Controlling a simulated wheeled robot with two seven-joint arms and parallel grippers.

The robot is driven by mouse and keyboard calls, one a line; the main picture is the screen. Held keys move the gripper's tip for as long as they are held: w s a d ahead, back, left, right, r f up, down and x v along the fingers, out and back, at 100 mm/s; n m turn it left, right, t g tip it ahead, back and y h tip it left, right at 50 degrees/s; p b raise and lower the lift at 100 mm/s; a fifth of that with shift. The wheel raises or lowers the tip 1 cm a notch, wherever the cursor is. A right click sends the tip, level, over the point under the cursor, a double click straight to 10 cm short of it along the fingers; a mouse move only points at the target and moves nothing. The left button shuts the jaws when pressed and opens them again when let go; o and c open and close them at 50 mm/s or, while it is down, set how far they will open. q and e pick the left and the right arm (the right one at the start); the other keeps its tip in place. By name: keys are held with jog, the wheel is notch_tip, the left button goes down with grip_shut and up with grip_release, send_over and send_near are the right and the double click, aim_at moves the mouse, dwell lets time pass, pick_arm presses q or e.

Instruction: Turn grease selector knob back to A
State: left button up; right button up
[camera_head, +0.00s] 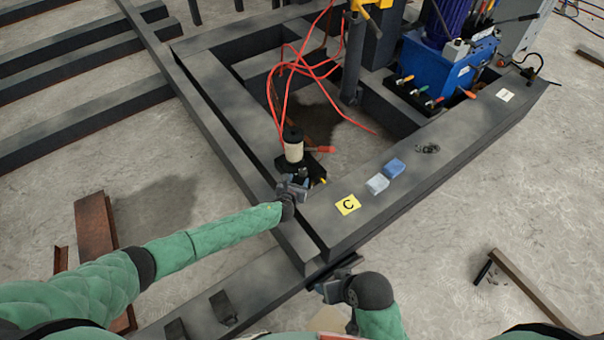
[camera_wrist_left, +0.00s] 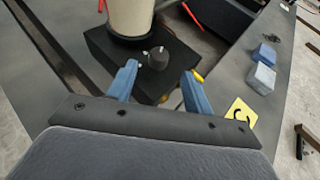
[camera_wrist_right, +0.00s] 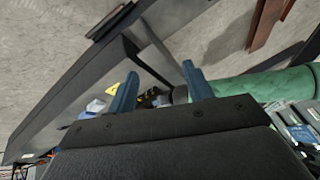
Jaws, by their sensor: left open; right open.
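The grease selector knob (camera_wrist_left: 155,57) is a small grey-black dial with a pale pointer mark, on the front of a black block (camera_wrist_left: 132,72) under a cream cylinder (camera_wrist_left: 129,17). The cylinder also shows in the head view (camera_head: 294,151). I cannot read any letter beside the knob. My left gripper (camera_wrist_left: 160,78) is open, its blue fingers on either side of the knob and short of it, apparently not touching. In the head view the left gripper (camera_head: 296,184) hides the knob. My right gripper (camera_wrist_right: 158,82) is open and empty, low near the frame's front corner.
A yellow card marked C (camera_head: 348,205) and two blue and pale-blue blocks (camera_head: 386,175) lie on the dark steel beam (camera_head: 425,178). A red-handled lever (camera_head: 320,150) sticks out beside the cylinder. Red hoses (camera_head: 290,70) hang above. A blue pump unit (camera_head: 440,75) stands behind.

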aim_at(303, 172)
pick_arm(q)
jog(key=x, duration=0.5)
jog(key=shift+b, duration=0.4)
jog(key=shift+x, duration=0.75)
pick_arm(e)
jog(key=shift+s+x, duration=0.15)
jog(key=shift+x, duration=0.75)
jog(key=shift+s+x, duration=0.1)
jog(key=shift+x, duration=0.75)
pick_arm(q)
jog(key=shift+a, duration=0.1)
pick_arm(e)
jog(key=shift+f, duration=0.15)
pick_arm(q)
jog(key=c, duration=1)
pick_arm(e)
jog(key=shift+d+r+t, duration=0.1)
jog(key=shift+r+t, duration=0.1)
jog(key=shift+t, duration=0.1)
